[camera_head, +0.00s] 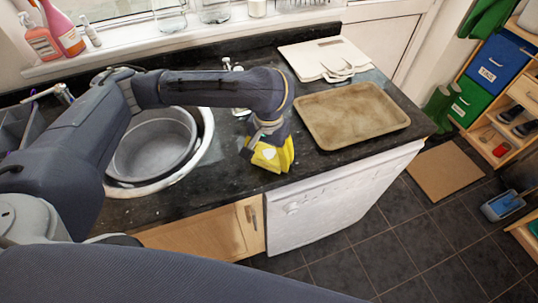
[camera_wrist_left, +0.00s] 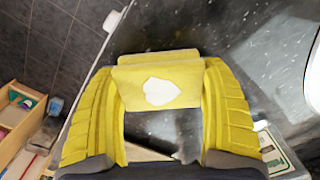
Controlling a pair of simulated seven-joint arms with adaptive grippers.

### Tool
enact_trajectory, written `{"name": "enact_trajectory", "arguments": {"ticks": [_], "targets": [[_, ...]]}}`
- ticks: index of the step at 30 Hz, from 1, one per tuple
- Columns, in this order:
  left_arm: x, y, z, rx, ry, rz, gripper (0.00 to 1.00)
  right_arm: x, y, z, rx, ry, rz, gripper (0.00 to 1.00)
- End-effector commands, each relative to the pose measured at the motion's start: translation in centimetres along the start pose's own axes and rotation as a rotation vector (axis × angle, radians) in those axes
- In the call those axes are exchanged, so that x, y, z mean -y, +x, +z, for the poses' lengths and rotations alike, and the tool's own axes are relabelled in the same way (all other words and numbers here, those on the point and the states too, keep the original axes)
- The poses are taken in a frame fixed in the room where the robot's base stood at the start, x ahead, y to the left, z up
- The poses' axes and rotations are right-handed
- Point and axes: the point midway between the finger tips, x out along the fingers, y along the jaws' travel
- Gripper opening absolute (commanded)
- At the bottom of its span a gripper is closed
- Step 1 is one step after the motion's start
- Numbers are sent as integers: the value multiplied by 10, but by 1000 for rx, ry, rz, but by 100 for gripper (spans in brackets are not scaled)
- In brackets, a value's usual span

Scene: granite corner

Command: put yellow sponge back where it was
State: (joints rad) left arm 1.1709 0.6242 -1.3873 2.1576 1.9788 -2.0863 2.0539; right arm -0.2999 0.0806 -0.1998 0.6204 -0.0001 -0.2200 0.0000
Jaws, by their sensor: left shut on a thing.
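The yellow sponge (camera_wrist_left: 186,82), a flat block with a white patch on its face, is between the two yellow fingers of my left gripper (camera_wrist_left: 158,66) in the left wrist view. The gripper is shut on it. In the head view my left gripper (camera_head: 271,160) points down at the front edge of the dark counter, right of the sink, and the sponge (camera_head: 262,161) shows as a small yellow patch among the yellow fingers. I cannot tell whether the sponge touches the counter. My right gripper is not in view.
A round grey basin (camera_head: 152,150) sits in the sink at left. A brown tray (camera_head: 352,112) lies on the counter to the right, with a pale cutting board (camera_head: 318,52) behind it. A white appliance (camera_head: 330,200) stands below the counter edge. Bottles line the windowsill.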

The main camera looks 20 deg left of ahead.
Motion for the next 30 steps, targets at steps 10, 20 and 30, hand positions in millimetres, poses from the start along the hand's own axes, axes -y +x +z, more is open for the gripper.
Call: {"name": "enact_trajectory", "arguments": {"ticks": [10, 20, 30], "targets": [[0, 3, 0, 1, 0, -1, 100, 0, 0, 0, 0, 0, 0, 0], [0, -1, 0, -1, 0, 1, 100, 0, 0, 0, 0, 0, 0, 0], [1, -33, -1, -4, 1, -2, 100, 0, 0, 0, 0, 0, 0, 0]]}}
